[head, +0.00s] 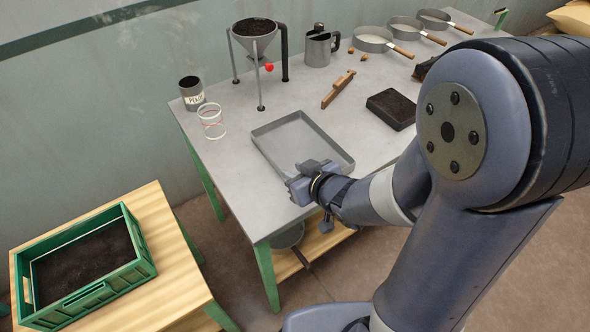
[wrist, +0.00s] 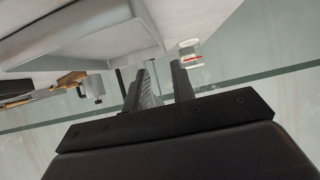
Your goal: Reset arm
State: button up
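My gripper (head: 303,186) is over the near edge of the grey work table, by the front corner of a shallow grey metal tray (head: 262,150). The tray looks empty. In the wrist view the two dark fingers of the gripper (wrist: 161,76) stand apart with nothing between them. The tray (wrist: 88,48) also shows there, tilted across the upper left. In the head view, my arm reaches in from the right and hides part of the table, and the fingers are hard to make out.
A clear cup with red marks (head: 211,121) and a tin (head: 191,93) stand at the table's left edge. A funnel on a stand (head: 254,40), jug (head: 318,48), wooden tool (head: 338,89), dark block (head: 391,109) and sieves (head: 372,40) are behind. A green crate of soil (head: 148,268) sits lower left.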

aim_at(274, 161)
jog(key=b+x, duration=0.1)
jog(key=x, duration=1.1)
jog(key=shift+w+f, duration=0.15)
jog(key=shift+f, duration=0.05)
jog(key=shift+r, duration=0.2)
